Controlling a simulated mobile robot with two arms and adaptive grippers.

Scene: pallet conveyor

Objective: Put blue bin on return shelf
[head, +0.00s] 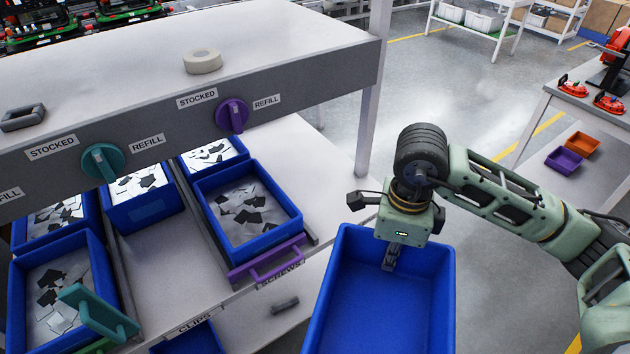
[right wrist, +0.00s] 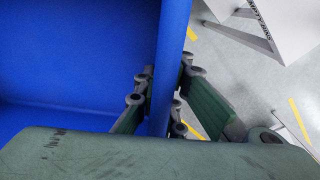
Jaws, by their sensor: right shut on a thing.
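An empty blue bin (head: 385,300) hangs in front of the rack at the bottom centre of the head view, cut off by the frame edge. My right gripper (head: 391,262) is shut on its far wall. In the right wrist view the fingers (right wrist: 160,105) lie on both sides of the blue wall (right wrist: 170,65). A lower shelf (head: 262,318) shows below the lanes, left of the bin; I cannot tell for sure that it is the return shelf. A shelf edge (right wrist: 262,18) with a partly readable "EMPTY BINS" label is in the right wrist view. My left gripper is not in view.
Several filled blue bins (head: 290,187) sit in the upper lanes, with a purple handle (head: 268,262) at the screws lane. Another blue bin (head: 190,342) shows low at the left. A rack post (head: 375,90) stands behind. Open floor (head: 470,110) lies beyond.

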